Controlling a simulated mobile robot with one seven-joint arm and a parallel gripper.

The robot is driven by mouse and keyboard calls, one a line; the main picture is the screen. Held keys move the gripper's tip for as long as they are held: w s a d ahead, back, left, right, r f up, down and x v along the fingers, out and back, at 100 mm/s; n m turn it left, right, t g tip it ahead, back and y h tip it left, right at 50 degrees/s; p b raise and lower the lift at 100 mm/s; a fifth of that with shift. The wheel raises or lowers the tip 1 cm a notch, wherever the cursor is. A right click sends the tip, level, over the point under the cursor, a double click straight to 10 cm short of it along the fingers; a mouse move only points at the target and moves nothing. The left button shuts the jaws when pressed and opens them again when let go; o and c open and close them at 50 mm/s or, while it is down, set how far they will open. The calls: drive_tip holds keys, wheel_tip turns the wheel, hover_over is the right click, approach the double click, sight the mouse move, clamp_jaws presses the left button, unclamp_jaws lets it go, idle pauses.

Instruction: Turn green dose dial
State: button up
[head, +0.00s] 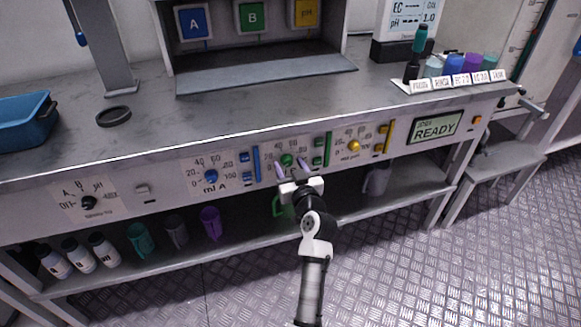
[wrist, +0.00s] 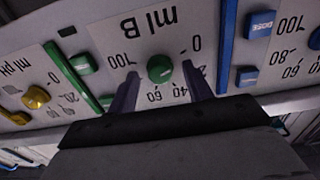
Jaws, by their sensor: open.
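The green dose dial (head: 287,160) sits on the front panel of the bench, between the blue and yellow dials. In the wrist view the green dial (wrist: 160,69) is a round knob with a pale pointer mark, on a white scale plate labelled "ml B" that appears upside down. My gripper (head: 292,170) is open in front of the panel. In the wrist view its two fingers (wrist: 162,88) stand on either side of the green dial, with gaps between them and the knob. Whether the fingertips touch the panel cannot be told.
The blue dial (head: 211,177) is to the left and the yellow dial (head: 354,146) to the right. Green buttons (head: 318,151) and blue buttons (head: 245,168) lie close by. The display (head: 435,128) reads READY. A lower shelf holds bottles (head: 78,254) and jugs (head: 210,222).

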drive_tip(key=shift+c, duration=0.4)
drive_tip(key=c, duration=0.9)
drive_tip(key=shift+m, duration=0.4)
drive_tip(key=m+p, duration=0.1)
drive_tip(key=m, duration=0.2)
drive_tip(key=shift+m, duration=0.3)
drive_tip(key=m+p, duration=0.2)
drive_tip(key=m, duration=0.2)
drive_tip(key=shift+r+m, duration=0.1)
drive_tip(key=shift+m, duration=0.2)
drive_tip(key=m+p, duration=0.2)
drive_tip(key=m, duration=0.2)
drive_tip(key=shift+m, duration=0.3)
drive_tip(key=shift+m+p, duration=1.25)
drive_tip(key=shift+m, duration=0.85)
